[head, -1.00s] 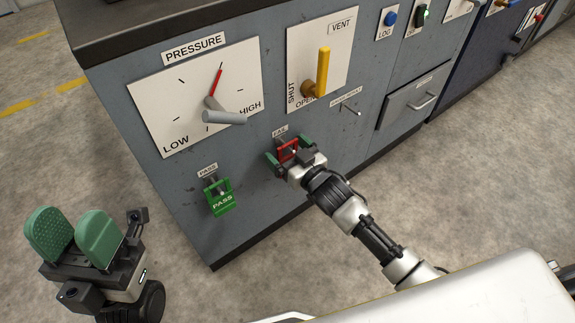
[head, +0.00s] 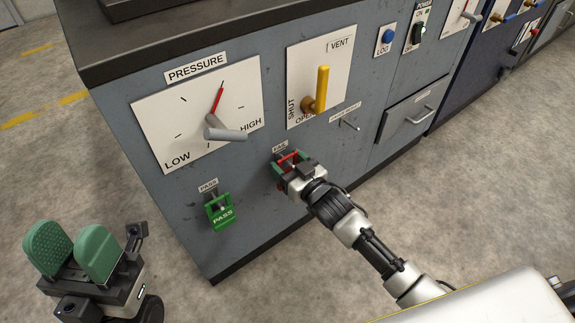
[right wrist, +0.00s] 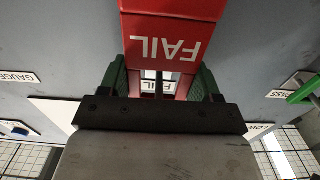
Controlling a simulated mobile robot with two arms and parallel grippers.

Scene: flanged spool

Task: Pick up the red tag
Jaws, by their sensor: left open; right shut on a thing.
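The red tag (right wrist: 170,47) fills the top middle of the right wrist view, with "FAIL" on its face, upside down there. My right gripper (right wrist: 163,82) is shut on it, with a green finger at either side. In the head view my right gripper (head: 287,165) is at the grey cabinet front, just below the small FAIL label, and mostly hides the tag (head: 291,155). I cannot tell whether the tag still touches its peg. My left gripper (head: 75,252) is open and empty at the lower left, away from the cabinet.
A green PASS tag (head: 221,211) hangs left of my right gripper. Above are the pressure dial's grey handle (head: 224,131) and the yellow valve lever (head: 322,88). A small peg (head: 350,124) and a drawer (head: 412,117) are to the right. The floor (head: 330,265) in front is clear.

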